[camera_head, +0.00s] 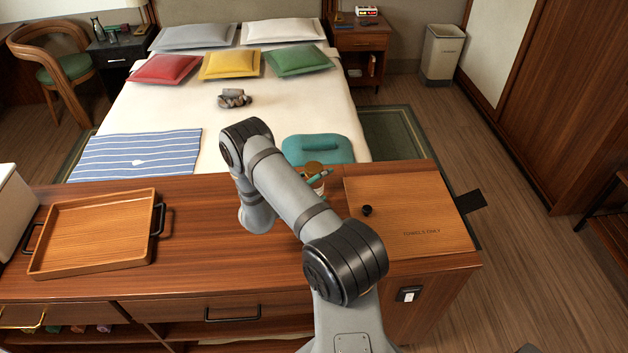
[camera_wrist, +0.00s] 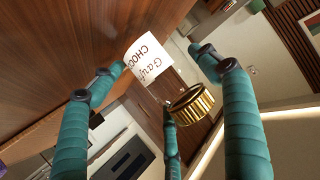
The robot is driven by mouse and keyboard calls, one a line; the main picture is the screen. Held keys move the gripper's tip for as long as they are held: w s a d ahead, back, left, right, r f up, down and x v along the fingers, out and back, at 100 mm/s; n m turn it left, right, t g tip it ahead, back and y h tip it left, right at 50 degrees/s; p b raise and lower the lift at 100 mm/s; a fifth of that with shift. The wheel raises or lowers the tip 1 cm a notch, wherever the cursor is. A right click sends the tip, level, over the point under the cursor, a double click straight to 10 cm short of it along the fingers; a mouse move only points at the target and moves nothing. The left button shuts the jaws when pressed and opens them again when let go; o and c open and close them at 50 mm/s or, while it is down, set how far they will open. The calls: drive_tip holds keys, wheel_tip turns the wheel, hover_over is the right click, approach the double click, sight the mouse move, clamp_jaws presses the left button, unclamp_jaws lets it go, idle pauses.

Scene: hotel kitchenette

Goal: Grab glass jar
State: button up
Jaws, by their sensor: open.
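The glass jar has a gold lid (camera_wrist: 192,105) and a white label (camera_wrist: 148,60) with dark lettering, partly readable as "CHOC". In the wrist view it lies between my spread teal fingers, tilted in the picture. My gripper (camera_wrist: 160,76) is open around the jar, and I cannot tell whether any finger touches it. In the head view the jar (camera_head: 313,168) is at the back edge of the wooden dresser, mostly hidden behind my arm, with a little of my teal fingers showing beside it.
On the dresser (camera_head: 240,283), a wooden tray (camera_head: 100,228) with black handles lies left. A board marked "TOWELS ONLY" (camera_head: 420,205) lies right, with a small black knob (camera_head: 366,210) on it. The bed (camera_head: 265,110) with a teal cushion (camera_head: 318,149) stands behind.

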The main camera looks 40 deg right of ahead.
drive_tip(key=shift+w+d+f, duration=0.15)
drive_tip(key=shift+d+f, duration=0.05)
drive_tip(key=shift+d, duration=0.3)
drive_tip(key=shift+c, duration=0.5)
drive_tip(key=c, duration=1)
drive_tip(key=shift+c, duration=0.2)
